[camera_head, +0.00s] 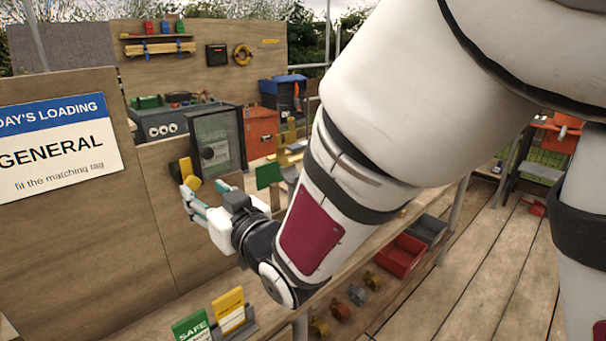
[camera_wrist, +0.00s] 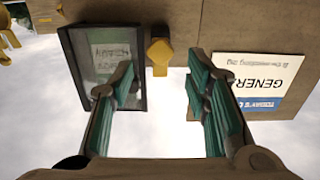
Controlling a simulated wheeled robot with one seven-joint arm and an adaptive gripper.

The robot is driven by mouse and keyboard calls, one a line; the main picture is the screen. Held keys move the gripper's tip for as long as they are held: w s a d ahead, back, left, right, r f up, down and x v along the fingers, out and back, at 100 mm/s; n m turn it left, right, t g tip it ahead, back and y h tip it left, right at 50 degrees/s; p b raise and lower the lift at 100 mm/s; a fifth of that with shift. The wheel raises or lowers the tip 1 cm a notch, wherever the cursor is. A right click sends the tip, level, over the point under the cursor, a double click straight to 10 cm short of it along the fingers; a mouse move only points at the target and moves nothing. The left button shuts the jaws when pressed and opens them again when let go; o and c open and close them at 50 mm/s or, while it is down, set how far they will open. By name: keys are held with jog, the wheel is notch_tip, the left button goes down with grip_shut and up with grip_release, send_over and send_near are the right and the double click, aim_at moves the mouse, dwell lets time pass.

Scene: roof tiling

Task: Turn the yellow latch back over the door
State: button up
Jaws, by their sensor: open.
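The yellow latch (camera_head: 187,172) is on the wooden board beside the dark-framed glass door (camera_head: 215,143). In the wrist view, which is upside down, the latch (camera_wrist: 160,53) stands clear of the door frame (camera_wrist: 142,88), on the plywood beside it, and does not cross the glass. A pale label shows behind the glass. I cannot tell whether the door is fully shut. My gripper (camera_head: 206,196) is open and empty just in front of the latch. In the wrist view its green-padded fingers (camera_wrist: 165,84) are spread wide, with the latch beyond the gap between them.
A "GENERAL" sign (camera_head: 58,146) is on the board left of the latch. A green plate (camera_head: 268,175) stands right of my gripper. Yellow (camera_head: 229,310) and green (camera_head: 191,328) tags stand below. An orange box (camera_head: 261,132) is behind the door.

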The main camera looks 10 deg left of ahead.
aim_at(194, 183)
jog(key=shift+x, duration=2.7)
grip_shut()
